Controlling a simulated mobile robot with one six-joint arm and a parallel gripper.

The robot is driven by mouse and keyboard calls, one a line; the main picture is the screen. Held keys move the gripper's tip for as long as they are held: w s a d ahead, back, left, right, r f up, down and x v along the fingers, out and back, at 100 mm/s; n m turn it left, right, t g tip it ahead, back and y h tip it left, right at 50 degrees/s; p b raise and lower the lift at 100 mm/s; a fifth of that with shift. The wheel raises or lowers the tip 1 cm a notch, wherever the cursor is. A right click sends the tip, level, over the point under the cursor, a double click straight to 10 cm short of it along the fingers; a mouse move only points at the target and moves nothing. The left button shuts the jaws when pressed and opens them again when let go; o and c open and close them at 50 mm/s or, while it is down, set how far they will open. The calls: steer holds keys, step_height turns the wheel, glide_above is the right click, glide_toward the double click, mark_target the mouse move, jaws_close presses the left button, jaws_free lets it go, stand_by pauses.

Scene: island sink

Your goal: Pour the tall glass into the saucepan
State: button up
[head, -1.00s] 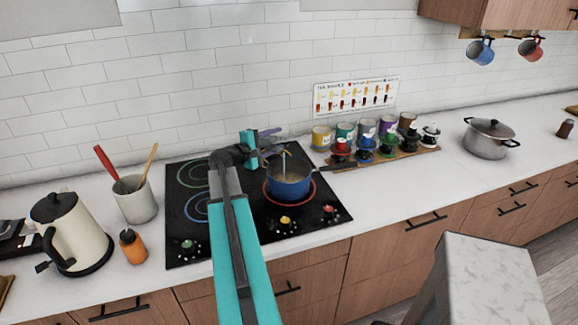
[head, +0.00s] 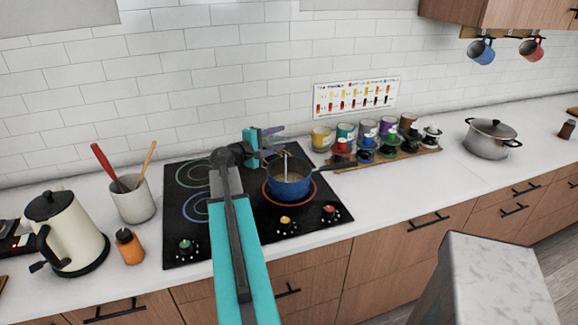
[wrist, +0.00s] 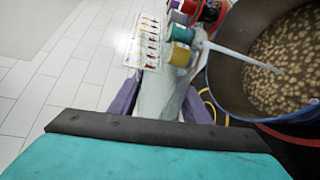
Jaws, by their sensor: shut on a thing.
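The blue saucepan (head: 289,185) stands on the lit right front burner, and its brown, speckled contents show in the wrist view (wrist: 283,70). My gripper (wrist: 160,105) is shut on the tall glass (wrist: 157,92), a clear glass between the two purple fingers. The glass is tipped over, with its mouth end hidden or hard to make out. My gripper in the head view (head: 272,135) is above and behind the pan. A thin pale streak (wrist: 245,58) runs down into the pan; I cannot tell whether it is a stream or a utensil.
Several coloured tins (head: 345,133) and small pots on a board (head: 400,155) stand right of the pan. The pan's handle (head: 335,168) points right towards them. A kettle (head: 75,240), an orange bottle (head: 129,248) and a utensil crock (head: 133,203) stand left of the hob (head: 185,225).

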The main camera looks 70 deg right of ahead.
steer(key=shift+s+f+m+b, duration=0.1)
steer(key=shift+f+m+b, duration=0.3)
steer(key=shift+b, duration=1)
steer(key=shift+r, duration=0.15)
steer(key=shift+r+m, duration=0.3)
steer(key=n+p, duration=0.1)
steer(key=p, duration=0.1)
steer(key=n+p, duration=0.1)
steer(key=p, duration=0.1)
steer(key=shift+w+f+p, duration=0.1)
steer(key=shift+w+p, duration=0.2)
steer(key=shift+w+d+n+p, duration=0.15)
steer(key=shift+w+n+p, duration=0.15)
steer(key=shift+p, duration=0.2)
